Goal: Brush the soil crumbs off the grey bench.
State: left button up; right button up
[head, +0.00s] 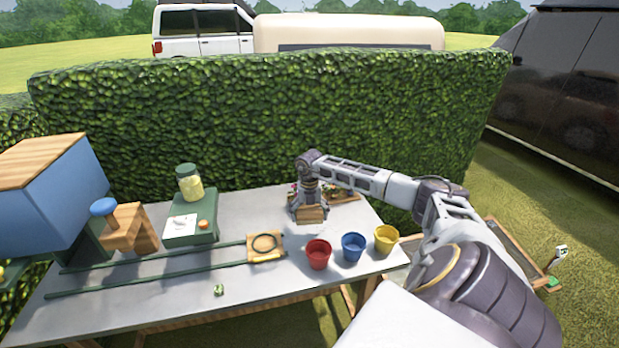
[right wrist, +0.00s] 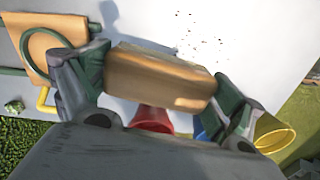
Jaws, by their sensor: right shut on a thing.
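My right gripper (head: 309,205) is shut on a wooden-backed brush (right wrist: 158,77), held between both fingers over the back right part of the grey bench (head: 210,288). The brush's wooden block (head: 313,214) also shows below the gripper in the head view. In the right wrist view, dark soil crumbs (right wrist: 205,30) lie scattered on the bench just beyond the brush. I cannot make out the crumbs in the head view. Whether the brush touches the bench is unclear, and its bristles are hidden. My left gripper is in neither view.
Red (head: 318,254), blue (head: 352,247) and yellow (head: 386,239) pots stand near the right edge. Green rails (head: 150,273) lead to a wooden plate with a ring (head: 265,246). A jar (head: 189,183) stands on a green box. A hedge (head: 250,120) runs behind.

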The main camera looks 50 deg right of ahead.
jog(key=shift+w+a+n, duration=0.2)
jog(key=shift+a+n, duration=0.1)
jog(key=shift+w, duration=0.15)
jog(key=shift+n, duration=0.4)
jog(key=shift+w+n, duration=0.15)
jog(key=shift+n, duration=0.25)
jog(key=shift+f, duration=0.15)
